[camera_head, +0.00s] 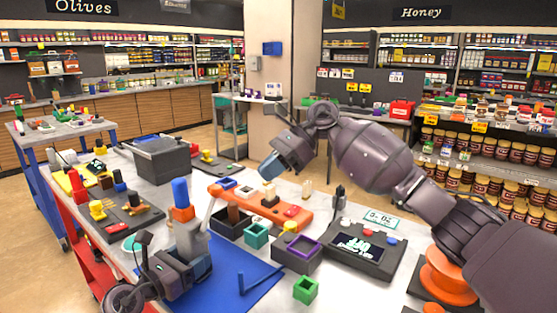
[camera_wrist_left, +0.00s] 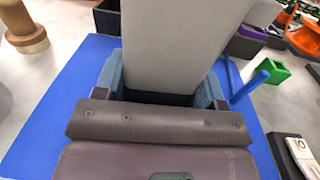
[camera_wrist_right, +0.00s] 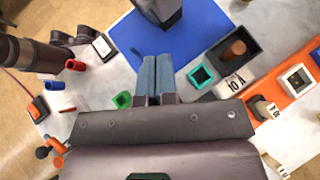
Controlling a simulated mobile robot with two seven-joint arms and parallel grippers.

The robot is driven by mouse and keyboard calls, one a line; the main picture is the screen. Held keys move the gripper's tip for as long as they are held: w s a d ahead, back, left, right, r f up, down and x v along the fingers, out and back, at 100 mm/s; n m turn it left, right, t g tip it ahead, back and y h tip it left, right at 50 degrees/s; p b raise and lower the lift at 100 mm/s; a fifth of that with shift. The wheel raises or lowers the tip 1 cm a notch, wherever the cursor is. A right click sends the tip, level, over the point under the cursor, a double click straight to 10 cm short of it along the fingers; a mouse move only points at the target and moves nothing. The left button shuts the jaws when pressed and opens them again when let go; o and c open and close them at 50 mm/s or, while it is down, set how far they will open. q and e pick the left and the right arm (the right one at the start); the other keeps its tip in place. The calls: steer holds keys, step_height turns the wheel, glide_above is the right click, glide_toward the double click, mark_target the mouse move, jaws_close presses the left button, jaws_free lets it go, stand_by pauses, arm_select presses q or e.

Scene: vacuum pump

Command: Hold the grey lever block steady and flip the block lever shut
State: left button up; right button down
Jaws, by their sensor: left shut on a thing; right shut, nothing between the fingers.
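The grey lever block (camera_head: 189,238) stands upright on the blue mat (camera_head: 236,262), at the left of the table. Its lever, a blue handle (camera_head: 180,192) on a red-orange base, points straight up from the top of the block. My left gripper (camera_head: 190,268) is shut on the lower part of the block. In the left wrist view the grey block (camera_wrist_left: 182,45) fills the space between the fingers; its lever is out of that view. My right gripper (camera_head: 273,168) is shut and empty, raised to the right of the lever and apart from it; its fingers also show in the right wrist view (camera_wrist_right: 156,78).
A blue angled stick (camera_head: 262,280) is on the mat. A dark grey bin (camera_head: 163,160) stands behind.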

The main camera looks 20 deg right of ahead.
mark_target(211, 208)
steer(key=a+f, duration=0.1)
steer(key=a, duration=0.6)
steer(key=shift+s+a+f, duration=0.2)
steer(key=shift+s+f, duration=0.05)
steer(key=shift+f, duration=0.15)
steer(key=shift+s+a+r+h, duration=0.15)
steer(key=shift+a+r+h, duration=0.05)
steer(key=shift+r+h, duration=0.1)
